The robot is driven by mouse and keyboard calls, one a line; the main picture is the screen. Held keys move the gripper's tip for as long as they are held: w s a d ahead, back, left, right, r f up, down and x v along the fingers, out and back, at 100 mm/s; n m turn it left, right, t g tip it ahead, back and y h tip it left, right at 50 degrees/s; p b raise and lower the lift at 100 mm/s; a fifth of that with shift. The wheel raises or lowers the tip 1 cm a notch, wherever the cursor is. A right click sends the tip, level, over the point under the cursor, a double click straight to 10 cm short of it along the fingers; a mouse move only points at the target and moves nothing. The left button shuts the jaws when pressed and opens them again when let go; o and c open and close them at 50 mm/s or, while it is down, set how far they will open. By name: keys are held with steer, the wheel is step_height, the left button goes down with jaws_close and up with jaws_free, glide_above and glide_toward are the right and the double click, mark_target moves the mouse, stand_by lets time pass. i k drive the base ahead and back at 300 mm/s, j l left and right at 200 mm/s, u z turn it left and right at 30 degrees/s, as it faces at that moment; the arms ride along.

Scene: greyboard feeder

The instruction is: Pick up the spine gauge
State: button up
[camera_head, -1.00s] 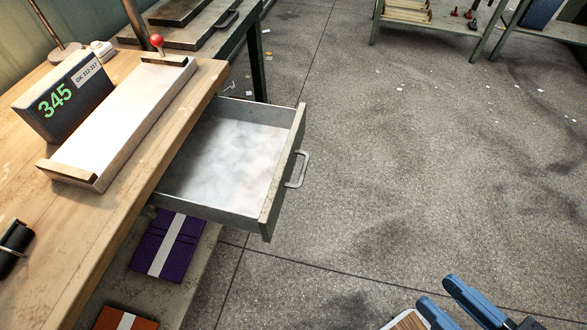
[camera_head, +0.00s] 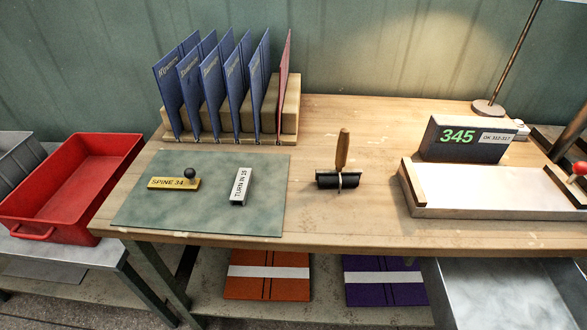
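The spine gauge (camera_head: 168,184) is a short yellow bar marked "SPINE 34" with a dark round knob near its right end. It lies flat on the left part of the grey-green mat (camera_head: 222,218) on the wooden bench. A pale bar marked "TURN IN 15" (camera_head: 239,187) lies on the same mat, to its right and apart from it. My gripper is not in view now.
A rack (camera_head: 291,108) of blue boards and one red board stands behind the mat. A black roller with a wooden handle (camera_head: 341,178) lies to the right. A red bin (camera_head: 75,180) is left of the bench. An open drawer (camera_head: 500,290) juts out at lower right.

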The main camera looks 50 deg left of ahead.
mark_target(189, 183)
steer(key=u, duration=1.8)
steer(key=i+j+u, duration=0.1)
steer(key=i, duration=0.25)
steer(key=i+j+u, duration=0.1)
steer(key=i+j, duration=0.15)
steer(key=i, duration=0.05)
